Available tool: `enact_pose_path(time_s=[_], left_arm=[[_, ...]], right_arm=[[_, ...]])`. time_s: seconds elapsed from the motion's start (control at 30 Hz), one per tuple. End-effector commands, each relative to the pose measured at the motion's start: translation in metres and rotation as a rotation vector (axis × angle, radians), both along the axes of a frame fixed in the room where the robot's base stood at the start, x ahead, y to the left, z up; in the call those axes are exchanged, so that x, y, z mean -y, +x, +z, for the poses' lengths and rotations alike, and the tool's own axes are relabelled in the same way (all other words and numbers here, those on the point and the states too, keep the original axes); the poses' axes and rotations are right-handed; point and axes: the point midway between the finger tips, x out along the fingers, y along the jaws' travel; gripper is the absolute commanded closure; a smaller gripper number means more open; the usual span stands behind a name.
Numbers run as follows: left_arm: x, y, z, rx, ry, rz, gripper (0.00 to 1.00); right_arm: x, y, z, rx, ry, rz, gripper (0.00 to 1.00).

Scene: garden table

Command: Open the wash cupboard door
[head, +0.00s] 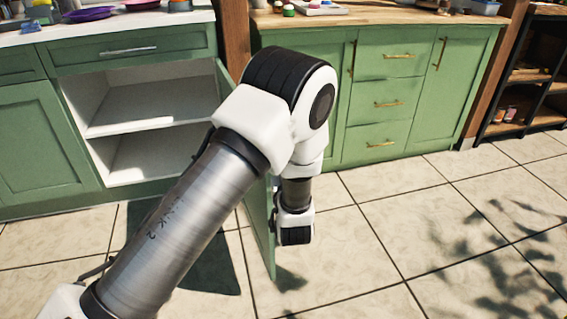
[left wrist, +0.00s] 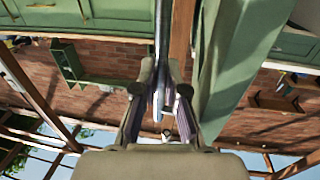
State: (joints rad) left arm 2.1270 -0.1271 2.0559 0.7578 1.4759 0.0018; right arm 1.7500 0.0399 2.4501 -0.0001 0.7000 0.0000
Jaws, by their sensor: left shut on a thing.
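The wash cupboard (head: 150,112) on the left stands open, with its white interior and shelf showing. Its green door (head: 262,235) is swung well out into the room and seen nearly edge-on, partly behind my left arm. In the left wrist view the green door (left wrist: 238,60) is on the right of a metal handle bar (left wrist: 160,35). My left gripper (left wrist: 162,110) is shut on this bar. In the head view the left gripper's fingers are hidden behind my arm and the door. My right gripper is not in view.
Closed green drawers (head: 388,103) and doors stand to the right, beyond a wooden post (head: 235,35). A dark shelf rack (head: 525,85) is at the far right. The tiled floor (head: 400,240) in front and to the right is clear.

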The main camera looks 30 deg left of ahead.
Motion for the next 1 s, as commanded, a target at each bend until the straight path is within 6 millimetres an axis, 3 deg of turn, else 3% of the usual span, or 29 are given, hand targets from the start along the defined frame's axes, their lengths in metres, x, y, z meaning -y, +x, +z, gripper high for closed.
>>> enact_pose_path(time_s=[0.23,0.27,0.73,1.0], left_arm=[[0.000,0.000,0.000,0.001,-0.001,0.001,1.00],[0.000,0.000,0.000,0.001,-0.001,0.001,0.79],[0.002,-0.002,0.000,-0.001,-0.001,-0.001,0.78],[0.032,-0.040,0.000,-0.003,0.005,-0.004,0.78]], right_arm=[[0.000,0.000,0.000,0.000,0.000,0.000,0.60],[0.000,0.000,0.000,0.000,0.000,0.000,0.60],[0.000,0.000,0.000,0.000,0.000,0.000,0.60],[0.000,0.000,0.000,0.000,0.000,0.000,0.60]])
